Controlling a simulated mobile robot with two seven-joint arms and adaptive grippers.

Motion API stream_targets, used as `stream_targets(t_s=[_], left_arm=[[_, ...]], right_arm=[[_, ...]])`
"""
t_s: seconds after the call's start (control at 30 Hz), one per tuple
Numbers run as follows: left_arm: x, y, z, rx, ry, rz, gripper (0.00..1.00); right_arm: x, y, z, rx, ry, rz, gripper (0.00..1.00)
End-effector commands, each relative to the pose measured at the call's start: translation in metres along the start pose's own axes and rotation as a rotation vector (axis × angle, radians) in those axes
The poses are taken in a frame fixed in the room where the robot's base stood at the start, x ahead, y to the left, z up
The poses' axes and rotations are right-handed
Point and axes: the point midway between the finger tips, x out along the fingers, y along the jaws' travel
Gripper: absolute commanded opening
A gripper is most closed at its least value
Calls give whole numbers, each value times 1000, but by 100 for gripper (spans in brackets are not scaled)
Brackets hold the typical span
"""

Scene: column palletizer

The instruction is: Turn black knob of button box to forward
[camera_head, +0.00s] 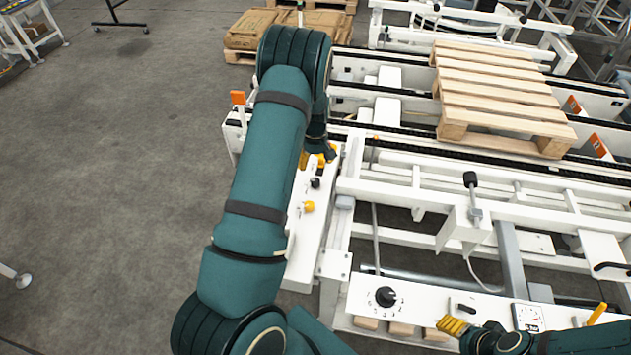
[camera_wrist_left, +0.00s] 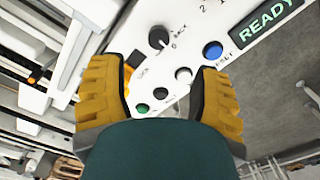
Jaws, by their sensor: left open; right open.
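In the left wrist view the white button box (camera_wrist_left: 185,22) carries a black knob (camera_wrist_left: 158,38) with a small white mark. Lettering that seems to read "BACK" is beside it; the knob's exact setting is too small to tell. My left gripper (camera_wrist_left: 163,75) is open, its yellow fingers apart with panel buttons showing between them. The knob lies ahead of the fingertips, not gripped. In the head view, the left gripper (camera_head: 319,158) is partly hidden by my arm, above a white panel. My right gripper (camera_head: 454,327) is open at the bottom, only partly seen.
White, blue (camera_wrist_left: 212,50), green (camera_wrist_left: 142,108) and black buttons and a READY sign (camera_wrist_left: 266,22) surround the knob. The head view shows a black dial (camera_head: 385,296), a lever (camera_head: 472,195), conveyor rails and a wooden pallet (camera_head: 497,95). The floor at left is mostly clear.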

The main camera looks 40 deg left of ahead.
Motion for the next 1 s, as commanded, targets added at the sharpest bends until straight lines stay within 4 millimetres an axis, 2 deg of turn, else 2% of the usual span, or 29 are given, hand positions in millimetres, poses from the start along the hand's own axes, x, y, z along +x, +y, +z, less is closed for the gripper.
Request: stream_targets(t_s=[0.03, 0.2, 0.43, 0.63, 0.93, 0.97, 1.0], left_arm=[[13, -1, 0, 0, -2, -2, 63], [46, -1, 1, 0, -2, -1, 63], [82, 0, 1, 2, -2, 0, 63], [95, 1, 0, 2, 1, 2, 63], [97, 1, 0, 2, 1, 2, 63], [97, 1, 0, 2, 1, 2, 62], [97, 1, 0, 2, 1, 2, 48]], right_arm=[[2, 1, 0, 0, 0, 0, 63], [4, 1, 0, 0, 0, 1, 63], [6, 2, 1, 0, 0, 1, 63], [7, 2, 1, 0, 0, 2, 63], [7, 2, 1, 0, 0, 2, 63], [7, 2, 1, 0, 0, 2, 63], [7, 2, 1, 0, 0, 2, 63]])
